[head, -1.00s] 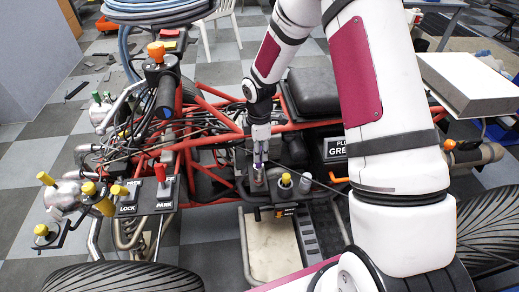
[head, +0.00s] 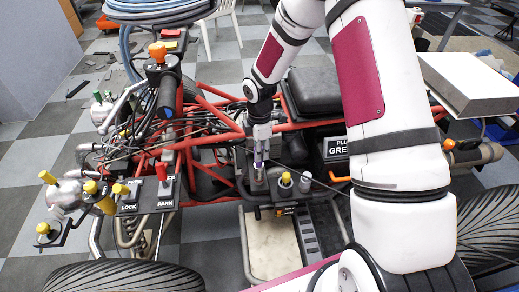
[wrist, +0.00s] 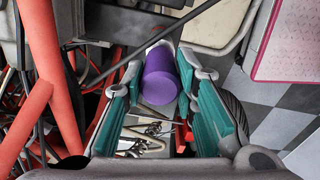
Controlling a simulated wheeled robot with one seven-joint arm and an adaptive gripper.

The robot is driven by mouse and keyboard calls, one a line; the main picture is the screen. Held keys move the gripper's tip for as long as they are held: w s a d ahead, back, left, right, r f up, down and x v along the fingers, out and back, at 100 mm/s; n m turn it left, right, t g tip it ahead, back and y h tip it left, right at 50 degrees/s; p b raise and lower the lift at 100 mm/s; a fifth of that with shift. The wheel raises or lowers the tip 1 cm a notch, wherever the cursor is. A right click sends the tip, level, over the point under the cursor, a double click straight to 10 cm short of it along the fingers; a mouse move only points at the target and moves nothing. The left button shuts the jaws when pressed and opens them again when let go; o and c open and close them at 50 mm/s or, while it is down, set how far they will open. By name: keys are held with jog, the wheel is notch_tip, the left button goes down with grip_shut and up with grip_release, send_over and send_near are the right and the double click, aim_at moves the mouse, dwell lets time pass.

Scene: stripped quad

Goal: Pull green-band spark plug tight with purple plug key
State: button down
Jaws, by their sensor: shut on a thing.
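My gripper (head: 261,147) points down over the engine area of the red-framed quad in the head view. It is shut on the purple plug key (wrist: 160,76), whose round purple end sits between the teal finger pads in the wrist view. In the head view a small purple part of the key (head: 259,160) shows just under the fingers, above a dark tray-like holder. The green-band spark plug cannot be made out. The lower end of the key is too small to tell whether it sits on a plug.
A yellow-topped plug-like part (head: 285,179) and a pale cylinder (head: 305,182) stand close right of the key. A dark sign (head: 336,148) reads partly "PLU… GRE…". Red frame tubes (wrist: 45,75) run close left in the wrist view. LOCK and PARK levers (head: 161,173) stand left.

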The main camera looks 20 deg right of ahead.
jog(key=shift+f, duration=0.2)
dwell(0.4)
jog(key=shift+f+b, duration=0.4)
jog(key=shift+f, duration=0.2)
jog(key=shift+m, duration=1.2)
jog(key=shift+m, duration=1.1)
jog(key=shift+m+b, duration=0.3)
jog(key=shift+m, duration=0.9)
